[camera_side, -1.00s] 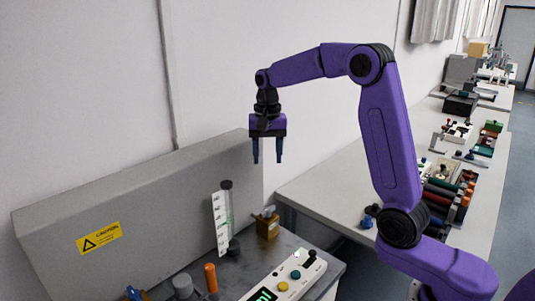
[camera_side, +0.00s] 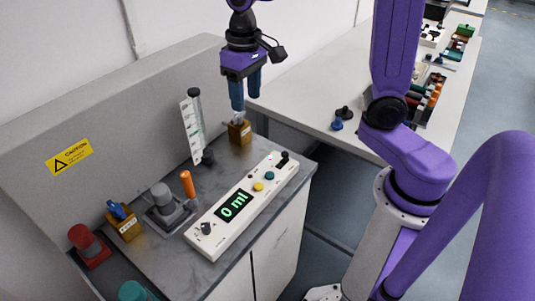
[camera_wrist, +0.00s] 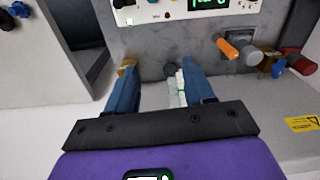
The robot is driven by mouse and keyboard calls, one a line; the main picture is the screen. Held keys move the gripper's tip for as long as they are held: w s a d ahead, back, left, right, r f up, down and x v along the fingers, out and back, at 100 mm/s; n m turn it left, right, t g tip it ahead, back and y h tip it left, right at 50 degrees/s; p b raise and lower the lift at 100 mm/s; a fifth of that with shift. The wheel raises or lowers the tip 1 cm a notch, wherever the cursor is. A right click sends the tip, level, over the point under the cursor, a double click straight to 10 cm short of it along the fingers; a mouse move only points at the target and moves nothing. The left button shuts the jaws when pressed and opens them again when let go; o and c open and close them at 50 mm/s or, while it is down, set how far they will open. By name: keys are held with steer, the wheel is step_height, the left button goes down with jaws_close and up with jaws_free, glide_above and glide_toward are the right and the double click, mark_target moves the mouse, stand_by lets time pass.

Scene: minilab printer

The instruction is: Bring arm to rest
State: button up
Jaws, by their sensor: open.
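My gripper (camera_side: 246,102) hangs over the back of the grey bench, fingers down and apart, with nothing held between them. In the side view its tips appear just above a small brass block (camera_side: 240,132) with a pale piece on top; I cannot tell if they touch. In the wrist view my gripper (camera_wrist: 160,68) has the block (camera_wrist: 127,67) by its left fingertip. A white graduated strip (camera_wrist: 177,92) shows between the fingers, partly covered. My purple arm fills the right of the side view.
The graduated strip with its dark-capped tube (camera_side: 192,125) stands left of my gripper. A white control box (camera_side: 240,208) reads "0 ml". An orange cylinder (camera_side: 188,184), a grey fixture (camera_side: 166,207) and a grey casing (camera_side: 130,110) are nearby. A white table (camera_side: 310,90) lies behind.

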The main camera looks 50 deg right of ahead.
steer(key=s+d+f+n, duration=0.1)
steer(key=s+f+n, duration=0.1)
steer(key=s+n, duration=0.4)
steer(key=s+d+f+n, duration=0.1)
steer(key=s+n, duration=0.4)
steer(key=s, duration=1.1)
steer(key=shift+f+n, duration=0.4)
steer(key=shift+f, duration=0.2)
